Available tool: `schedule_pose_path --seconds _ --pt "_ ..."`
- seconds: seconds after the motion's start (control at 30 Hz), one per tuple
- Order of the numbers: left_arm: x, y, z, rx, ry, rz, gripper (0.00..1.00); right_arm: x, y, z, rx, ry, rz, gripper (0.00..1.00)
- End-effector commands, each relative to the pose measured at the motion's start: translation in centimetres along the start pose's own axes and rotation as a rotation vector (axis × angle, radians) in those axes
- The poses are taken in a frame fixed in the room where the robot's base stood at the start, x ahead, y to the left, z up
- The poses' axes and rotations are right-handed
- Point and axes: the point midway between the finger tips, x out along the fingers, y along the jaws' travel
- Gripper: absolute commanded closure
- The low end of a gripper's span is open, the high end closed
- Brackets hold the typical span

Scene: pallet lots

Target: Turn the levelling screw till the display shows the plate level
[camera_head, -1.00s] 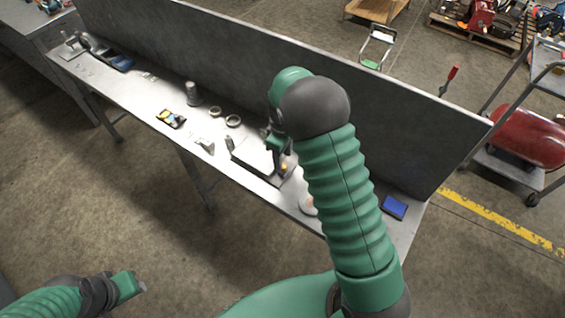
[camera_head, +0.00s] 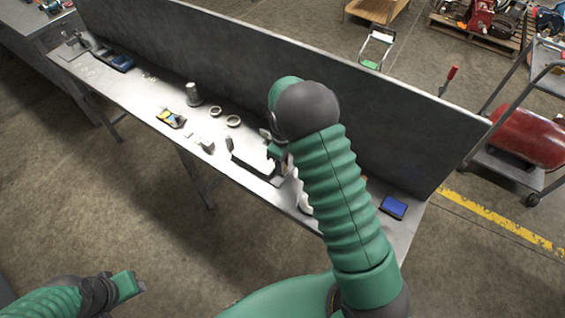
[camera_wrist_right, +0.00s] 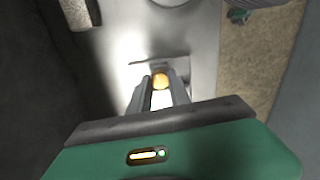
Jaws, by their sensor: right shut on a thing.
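In the right wrist view my right gripper (camera_wrist_right: 160,84) is shut on a small brass-coloured screw head (camera_wrist_right: 160,79). A thin plate (camera_wrist_right: 150,62) shows just beyond the fingertips. In the head view the right gripper (camera_head: 279,160) is over the right end of a dark-edged plate (camera_head: 252,168), partly hidden by my arm. A small device with a blue screen (camera_head: 394,207) lies at the bench's right end; it may be the display, but no reading is legible. My left gripper (camera_head: 139,285) is low at the left, away from the bench; its jaws are too small to judge.
The grey bench (camera_head: 140,97) has a tall back panel (camera_head: 220,55). On it are a metal cylinder (camera_head: 193,96), two rings (camera_head: 233,121), a tray with coloured pieces (camera_head: 171,118) and a small block (camera_head: 206,145). A white rounded thing (camera_head: 304,203) is partly behind my right arm.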

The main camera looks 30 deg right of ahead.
Motion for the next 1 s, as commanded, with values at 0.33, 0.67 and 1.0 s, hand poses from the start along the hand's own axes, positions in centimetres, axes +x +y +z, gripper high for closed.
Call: schedule_pose_path --seconds 0.33,0.67,1.0 --pt "-0.3 0.0 -0.1 0.0 0.0 0.0 0.64 -0.1 0.1 0.0 0.044 0.0 0.001 1.0" --pt "-1.4 0.0 -0.3 0.0 0.0 0.0 0.64 -0.3 0.1 -0.1 0.259 0.002 0.002 1.0" --pt "-2.6 0.0 -0.6 0.0 0.0 0.0 0.64 -0.3 0.2 -0.1 0.58 0.002 0.003 1.0"
